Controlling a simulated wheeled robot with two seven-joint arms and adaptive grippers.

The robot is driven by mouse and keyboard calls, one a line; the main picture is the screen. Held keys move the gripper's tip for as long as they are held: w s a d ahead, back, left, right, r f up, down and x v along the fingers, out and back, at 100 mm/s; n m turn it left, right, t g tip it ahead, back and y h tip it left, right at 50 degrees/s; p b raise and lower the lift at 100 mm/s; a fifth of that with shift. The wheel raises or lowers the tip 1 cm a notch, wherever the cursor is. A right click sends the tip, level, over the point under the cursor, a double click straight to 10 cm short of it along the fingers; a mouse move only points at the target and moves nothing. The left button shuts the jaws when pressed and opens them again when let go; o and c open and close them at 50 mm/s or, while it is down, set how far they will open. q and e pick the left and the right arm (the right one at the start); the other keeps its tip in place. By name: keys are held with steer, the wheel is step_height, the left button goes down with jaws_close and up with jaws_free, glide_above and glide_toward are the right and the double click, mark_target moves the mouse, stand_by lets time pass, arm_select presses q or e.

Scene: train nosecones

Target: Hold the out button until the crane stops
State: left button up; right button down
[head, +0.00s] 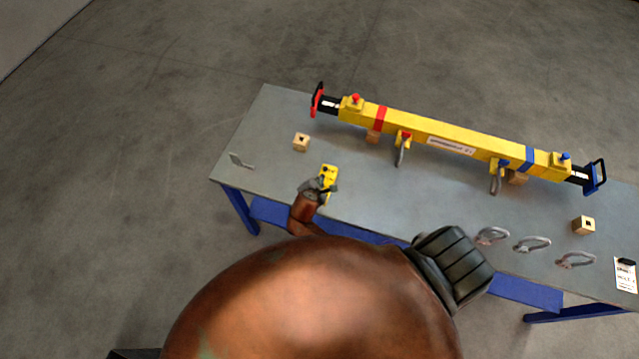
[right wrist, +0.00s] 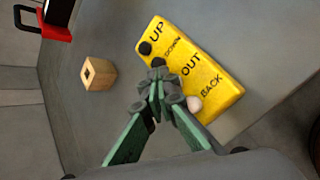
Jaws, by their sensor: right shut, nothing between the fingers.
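The yellow control pendant (head: 328,171) lies on the table in front of the beam. In the right wrist view the pendant (right wrist: 211,68) carries the labels UP, DOWN, OUT and BACK. A dark button (right wrist: 145,48) sits beside UP, and a pale button (right wrist: 194,103) sits beside BACK. My right gripper (head: 323,186) is shut and empty over the pendant. In the right wrist view the fingertips (right wrist: 157,80) meet at the pendant's button side, near DOWN and OUT. The fingers hide the OUT button, and I cannot tell whether they press it. My left gripper is not in view.
A yellow lifting beam (head: 450,142) with red and blue ends lies along the table's (head: 264,108) back. Wooden blocks (head: 301,142) (head: 584,225), several shackles (head: 531,244) and a clipboard (head: 625,274) lie around. The table's middle is clear.

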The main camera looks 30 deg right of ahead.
steer(key=shift+f, duration=0.45)
stand_by(1.9)
stand_by(0.7)
steer(key=shift+r+p, duration=0.9)
steer(key=shift+p, duration=0.15)
step_height(320, 180, up, 5)
steer(key=p, duration=0.5)
steer(key=shift+r+p, duration=0.1)
steer(key=shift+p, duration=0.25)
